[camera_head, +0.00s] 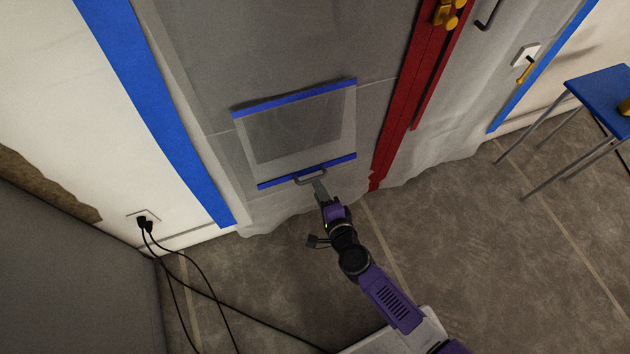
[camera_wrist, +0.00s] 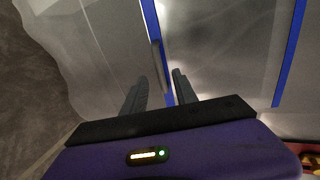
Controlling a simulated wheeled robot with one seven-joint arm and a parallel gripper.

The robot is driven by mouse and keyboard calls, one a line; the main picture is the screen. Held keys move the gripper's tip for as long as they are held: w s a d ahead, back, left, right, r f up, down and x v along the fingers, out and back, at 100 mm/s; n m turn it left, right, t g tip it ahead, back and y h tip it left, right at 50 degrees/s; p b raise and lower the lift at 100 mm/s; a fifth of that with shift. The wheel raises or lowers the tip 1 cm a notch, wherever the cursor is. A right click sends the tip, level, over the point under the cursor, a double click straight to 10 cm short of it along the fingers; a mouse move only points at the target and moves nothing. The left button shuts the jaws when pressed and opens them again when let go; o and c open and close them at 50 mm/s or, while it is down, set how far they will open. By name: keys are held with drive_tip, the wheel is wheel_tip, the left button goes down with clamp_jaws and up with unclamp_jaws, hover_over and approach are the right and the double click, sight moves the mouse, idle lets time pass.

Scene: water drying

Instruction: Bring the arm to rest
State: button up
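My gripper (camera_head: 319,185) is at the end of my purple and black arm, low in front of the plastic-covered wall. In the wrist view its two dark fingers (camera_wrist: 160,78) stand apart with a gap between them, and nothing is clamped. A grey bar handle (camera_head: 310,177) sits at the lower blue strip of a clear plastic flap (camera_head: 300,125). In the wrist view the handle (camera_wrist: 160,65) shows in line with the gap, just past the fingertips; I cannot tell whether a finger touches it.
A red zipper strip (camera_head: 405,100) with yellow pulls runs down the sheet to the right. A blue-topped stool (camera_head: 600,85) stands at the far right. Black cables (camera_head: 185,270) hang from an outlet at left and cross the floor. The floor (camera_head: 480,250) right of my arm is clear.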

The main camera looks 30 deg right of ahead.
drive_tip(key=shift+v, duration=0.8)
drive_tip(key=s+r+n+t+y, duration=0.15)
drive_tip(key=s+r+n, duration=0.25)
drive_tip(key=r+n, duration=0.55)
drive_tip(key=s+r+n, duration=0.4)
drive_tip(key=s+r, duration=0.5)
drive_tip(key=s, duration=0.4)
drive_tip(key=s+d+r+n, duration=0.1)
drive_tip(key=s+r+n, duration=0.4)
drive_tip(key=s+r, duration=0.5)
drive_tip(key=shift+s+g, duration=0.35)
drive_tip(key=shift+s, duration=1.55)
drive_tip(key=shift+d+r+n, duration=0.1)
drive_tip(key=shift+n, duration=0.15)
